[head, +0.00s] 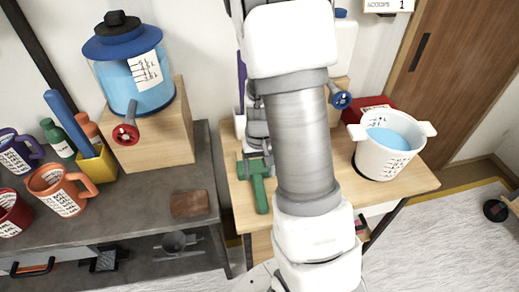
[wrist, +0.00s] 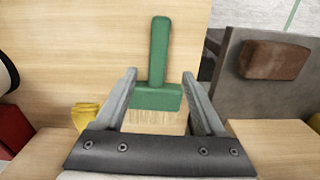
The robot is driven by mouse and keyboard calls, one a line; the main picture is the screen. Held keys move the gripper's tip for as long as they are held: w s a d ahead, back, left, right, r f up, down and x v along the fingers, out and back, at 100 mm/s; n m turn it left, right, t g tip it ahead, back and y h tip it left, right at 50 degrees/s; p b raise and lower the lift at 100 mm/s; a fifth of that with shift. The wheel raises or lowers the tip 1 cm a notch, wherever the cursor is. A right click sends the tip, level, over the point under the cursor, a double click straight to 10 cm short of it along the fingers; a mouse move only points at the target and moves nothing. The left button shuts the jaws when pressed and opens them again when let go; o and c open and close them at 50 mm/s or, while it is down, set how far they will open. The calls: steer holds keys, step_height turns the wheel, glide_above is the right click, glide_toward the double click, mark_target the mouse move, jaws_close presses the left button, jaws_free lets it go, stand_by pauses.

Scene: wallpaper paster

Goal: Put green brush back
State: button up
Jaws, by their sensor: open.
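The green brush (head: 260,190) lies on the light wooden table (head: 420,182), its handle towards the front edge. In the wrist view the green brush (wrist: 157,95) shows its handle pointing up the picture and its pale bristles towards my gripper (wrist: 159,75). My gripper is open, with one finger on each side of the brush head; whether they touch it I cannot tell. In the head view my gripper (head: 257,148) is partly hidden by my arm, just behind the brush.
A white pot (head: 387,150) of blue liquid stands at the table's right, by a red box (head: 367,108). The grey bench (head: 150,225) at left holds mugs (head: 61,190), a brown block (head: 189,204) and a blue dispenser (head: 135,75) on a wooden block.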

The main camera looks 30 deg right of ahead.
steer(key=s+a+r+n+t, duration=0.1)
steer(key=s+a+r, duration=0.15)
steer(key=r, duration=0.65)
steer(key=s+a+r+n+t, duration=0.1)
steer(key=a+r, duration=0.2)
steer(key=r, duration=0.6)
steer(key=s+a+r+n+t, duration=0.1)
steer(key=s+a+r+t, duration=0.2)
steer(key=s+r, duration=0.6)
steer(key=shift+a+n+t+p, duration=0.3)
steer(key=shift+a+n+p, duration=0.1)
steer(key=shift+a, duration=0.6)
steer(key=shift+s, duration=0.1)
